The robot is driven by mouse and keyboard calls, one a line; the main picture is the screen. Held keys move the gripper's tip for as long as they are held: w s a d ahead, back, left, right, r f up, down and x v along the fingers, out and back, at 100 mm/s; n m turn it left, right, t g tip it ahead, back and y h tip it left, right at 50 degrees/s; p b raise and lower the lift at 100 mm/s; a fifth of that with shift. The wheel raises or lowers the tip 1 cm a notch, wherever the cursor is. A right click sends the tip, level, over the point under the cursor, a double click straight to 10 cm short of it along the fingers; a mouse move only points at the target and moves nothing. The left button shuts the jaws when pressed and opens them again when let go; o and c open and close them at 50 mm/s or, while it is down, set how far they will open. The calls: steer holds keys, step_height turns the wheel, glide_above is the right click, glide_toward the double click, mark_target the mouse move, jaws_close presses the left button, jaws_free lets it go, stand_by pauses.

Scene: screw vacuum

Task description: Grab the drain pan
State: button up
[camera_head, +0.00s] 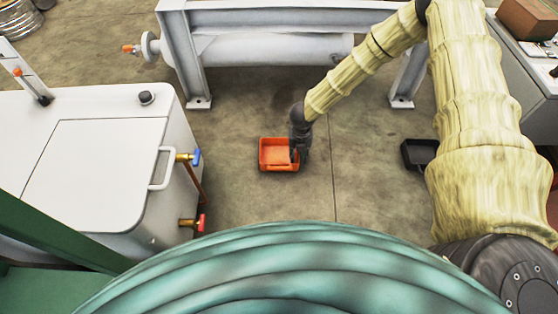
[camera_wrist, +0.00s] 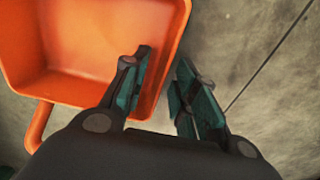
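The orange drain pan (camera_head: 268,165) sits on the concrete floor near the middle of the head view, open side up and empty as far as I see. In the wrist view the pan (camera_wrist: 85,50) fills the upper left, with a short handle or spout at its lower left. My gripper (camera_head: 299,155) is at the pan's right side. In the wrist view my gripper (camera_wrist: 163,65) is open, one finger over the pan's inside and the other over the floor outside, with the right wall between them. I cannot tell whether either finger touches the wall.
A white machine (camera_head: 95,170) with a handle and valves stands to the left. A metal frame with a grey cylinder (camera_head: 265,50) is behind. A dark tray (camera_head: 413,153) lies on the floor to the right. Floor around the pan is clear.

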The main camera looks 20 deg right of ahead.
jaws_close()
steer(key=shift+r, duration=0.1)
stand_by(0.3)
